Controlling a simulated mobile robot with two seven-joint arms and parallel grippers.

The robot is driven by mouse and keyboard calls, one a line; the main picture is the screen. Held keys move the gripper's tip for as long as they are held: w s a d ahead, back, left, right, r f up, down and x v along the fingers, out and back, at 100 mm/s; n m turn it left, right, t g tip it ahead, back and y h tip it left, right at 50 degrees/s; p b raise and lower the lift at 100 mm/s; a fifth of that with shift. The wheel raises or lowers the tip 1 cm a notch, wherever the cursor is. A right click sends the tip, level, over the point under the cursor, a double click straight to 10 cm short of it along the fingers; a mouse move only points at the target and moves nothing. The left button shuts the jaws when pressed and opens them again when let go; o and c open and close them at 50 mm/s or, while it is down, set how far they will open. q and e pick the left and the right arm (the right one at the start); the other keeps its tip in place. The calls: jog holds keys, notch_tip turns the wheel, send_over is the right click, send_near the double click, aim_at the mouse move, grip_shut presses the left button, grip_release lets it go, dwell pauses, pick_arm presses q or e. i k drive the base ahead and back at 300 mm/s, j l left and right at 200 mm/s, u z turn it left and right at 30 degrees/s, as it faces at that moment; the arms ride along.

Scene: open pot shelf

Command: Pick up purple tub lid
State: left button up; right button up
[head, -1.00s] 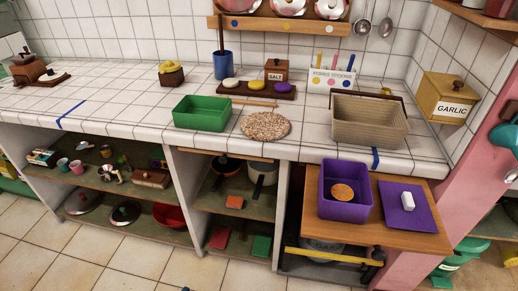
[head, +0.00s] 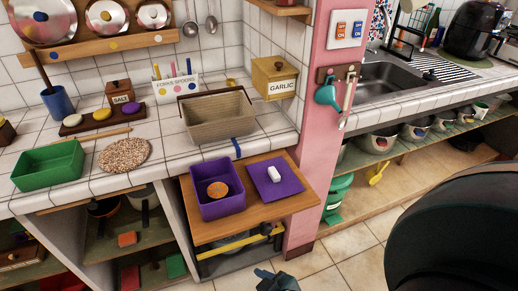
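The purple tub lid (head: 262,189) is a flat square lying on the wooden pull-out board, right of the purple tub. A small white block (head: 274,174) rests on it. The purple tub (head: 222,206) is open and has a round orange piece (head: 217,189) on its inside. A dark grey part of what looks like my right gripper (head: 277,281) shows at the bottom edge, below the board and apart from the lid. Its fingers are cut off, so its opening cannot be told. My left gripper is not in view.
The wooden board (head: 300,203) juts out below the tiled counter, beside a pink pillar (head: 302,235). A beige basket (head: 205,136) and a green tub (head: 30,178) stand on the counter. Open floor (head: 350,248) lies right of the board.

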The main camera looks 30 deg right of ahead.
aim_at(273, 179)
jog(key=l+z, duration=0.25)
jog(key=z, duration=0.15)
jog(key=l+z, duration=0.25)
jog(key=z, duration=0.15)
jog(key=k, duration=0.05)
